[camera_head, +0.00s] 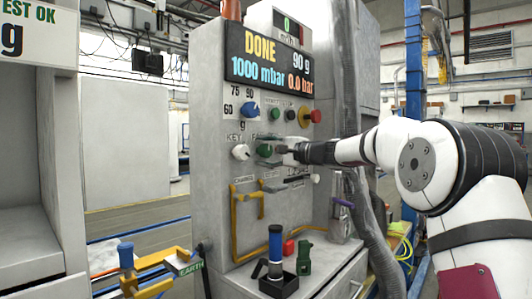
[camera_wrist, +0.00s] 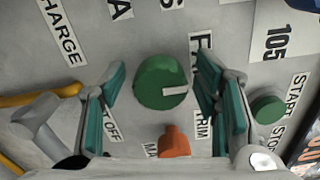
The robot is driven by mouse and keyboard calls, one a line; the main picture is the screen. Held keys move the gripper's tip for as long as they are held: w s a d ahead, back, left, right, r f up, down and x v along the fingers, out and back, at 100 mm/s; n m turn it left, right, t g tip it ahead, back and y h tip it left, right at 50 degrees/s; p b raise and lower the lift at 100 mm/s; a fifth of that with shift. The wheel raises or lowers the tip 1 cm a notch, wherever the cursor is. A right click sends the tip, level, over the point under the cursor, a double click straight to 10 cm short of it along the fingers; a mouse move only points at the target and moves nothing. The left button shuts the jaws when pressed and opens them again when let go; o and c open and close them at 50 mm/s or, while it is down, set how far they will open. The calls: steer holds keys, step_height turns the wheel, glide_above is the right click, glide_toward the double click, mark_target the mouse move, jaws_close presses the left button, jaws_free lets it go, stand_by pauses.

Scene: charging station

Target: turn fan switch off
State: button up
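The fan switch is a round green knob with a white pointer mark (camera_wrist: 160,82). In the wrist view the mark points right, toward a label starting with F that my finger partly covers. A label ending in OFF (camera_wrist: 108,126) is at lower left, partly hidden. My gripper (camera_wrist: 159,70) is open, with one teal-padded finger on each side of the knob and visible gaps between. In the head view the green knob (camera_head: 264,150) sits on the grey panel just left of my gripper (camera_head: 284,150), which partly hides the panel there.
An orange knob (camera_wrist: 174,141) and a green button (camera_wrist: 266,108) are close to the fingers. A white key knob (camera_head: 240,152) is left of the fan knob. Yellow pipes (camera_head: 236,225) run below. A red emergency button (camera_head: 315,116) is at upper right.

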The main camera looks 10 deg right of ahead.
steer(key=shift+s+d, duration=0.1)
steer(key=v, duration=1.1)
steer(key=shift+s+d, duration=0.2)
steer(key=shift+s, duration=0.1)
